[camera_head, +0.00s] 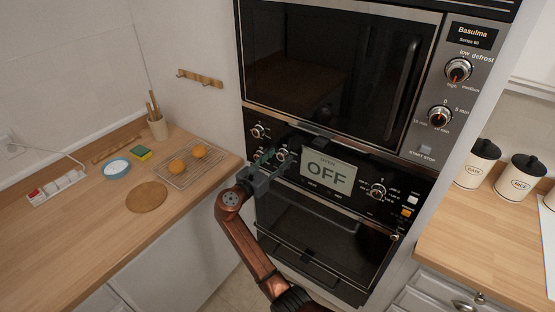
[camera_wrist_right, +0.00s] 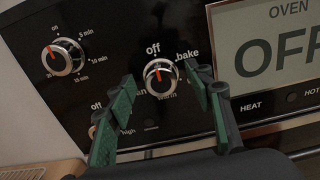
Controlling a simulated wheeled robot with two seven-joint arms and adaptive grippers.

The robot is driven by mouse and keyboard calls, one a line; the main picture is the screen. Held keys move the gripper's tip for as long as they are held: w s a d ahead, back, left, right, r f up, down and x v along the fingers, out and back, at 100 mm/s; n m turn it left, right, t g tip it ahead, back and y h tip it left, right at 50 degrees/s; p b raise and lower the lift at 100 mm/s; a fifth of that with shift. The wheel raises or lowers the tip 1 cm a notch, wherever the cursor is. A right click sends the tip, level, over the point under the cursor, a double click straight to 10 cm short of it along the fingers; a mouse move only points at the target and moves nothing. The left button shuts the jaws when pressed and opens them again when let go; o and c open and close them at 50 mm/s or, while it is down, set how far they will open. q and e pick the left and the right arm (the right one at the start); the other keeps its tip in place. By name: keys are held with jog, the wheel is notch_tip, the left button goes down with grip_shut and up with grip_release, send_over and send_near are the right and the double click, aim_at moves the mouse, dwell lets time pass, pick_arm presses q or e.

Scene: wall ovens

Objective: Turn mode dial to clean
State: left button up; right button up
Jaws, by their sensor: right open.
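The mode dial (camera_wrist_right: 160,76) is a round silver knob on the black oven panel, with "off" above it, "bake" to its upper right and "warm" below. Its orange mark points up toward "off". A label at its left is mostly hidden by a finger; only "an" shows. In the head view the dial (camera_head: 282,155) is beside the display. My right gripper (camera_wrist_right: 158,82) is open, its green-padded fingers on either side of the dial; I cannot tell whether they touch it. In the head view the right gripper (camera_head: 266,160) is at the panel. My left gripper is not in view.
A timer dial (camera_wrist_right: 64,57) is up and left of the mode dial. The display (camera_head: 328,174) reads "OFF". The oven door (camera_head: 330,240) below is closed, with a microwave (camera_head: 335,70) above. The left counter (camera_head: 90,235) holds a cooling rack (camera_head: 187,180).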

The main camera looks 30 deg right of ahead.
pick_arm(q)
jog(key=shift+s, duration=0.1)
pick_arm(e)
jog(key=shift+c, duration=0.4)
jog(key=c, duration=1.1)
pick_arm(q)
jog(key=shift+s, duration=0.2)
